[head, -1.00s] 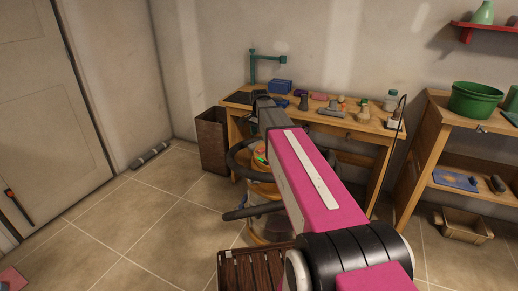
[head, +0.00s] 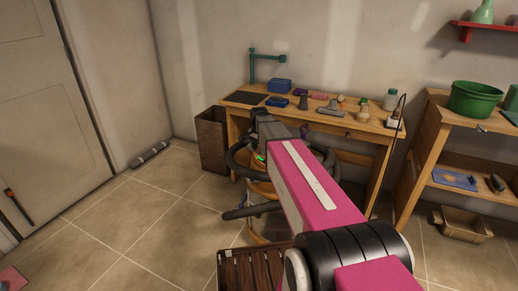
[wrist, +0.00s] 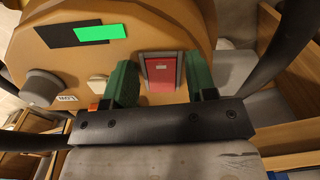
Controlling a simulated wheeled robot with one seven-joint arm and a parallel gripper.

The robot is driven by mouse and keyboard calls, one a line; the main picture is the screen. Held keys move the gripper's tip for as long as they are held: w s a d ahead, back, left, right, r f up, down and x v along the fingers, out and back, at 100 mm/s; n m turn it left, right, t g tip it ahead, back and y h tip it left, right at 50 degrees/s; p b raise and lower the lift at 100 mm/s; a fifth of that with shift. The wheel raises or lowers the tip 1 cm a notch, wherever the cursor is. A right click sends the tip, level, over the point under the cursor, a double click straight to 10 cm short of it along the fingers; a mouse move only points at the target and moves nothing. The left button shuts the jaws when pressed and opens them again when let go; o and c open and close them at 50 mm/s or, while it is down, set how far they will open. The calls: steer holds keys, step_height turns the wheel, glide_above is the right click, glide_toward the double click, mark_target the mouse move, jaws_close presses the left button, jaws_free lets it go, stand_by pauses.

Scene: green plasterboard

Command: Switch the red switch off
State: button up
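The red switch (wrist: 161,72) sits in a grey frame on the tan face of a rounded machine (wrist: 190,28) in the wrist view. My gripper (wrist: 160,82) is open, with one green-padded finger on each side of the switch. Whether the fingers touch the machine's face I cannot tell. In the head view the machine (head: 262,190) stands on the floor before the workbench, partly hidden by my arm. The switch and my fingertips are hidden there.
The machine's face also has a grey knob (wrist: 41,88), a pale button (wrist: 97,84) and a green label (wrist: 99,33). Dark hoses (head: 245,213) curve around the machine. Behind it is a workbench (head: 350,123) with tools. A slatted wooden box (head: 245,270) stands in front.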

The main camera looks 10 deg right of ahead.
steer(key=c, duration=0.6)
steer(key=shift+w+d+g+y, duration=0.2)
steer(key=shift+g+y, duration=0.1)
steer(key=shift+y, duration=0.1)
steer(key=shift+d+r+g+y, duration=0.1)
steer(key=shift+r+g+y, duration=0.1)
steer(key=shift+g+y, duration=0.5)
steer(key=o, duration=0.9)
steer(key=shift+r, duration=0.1)
steer(key=v, duration=1)
steer(key=shift+s+d+r, duration=0.2)
steer(key=shift+d+r, duration=0.05)
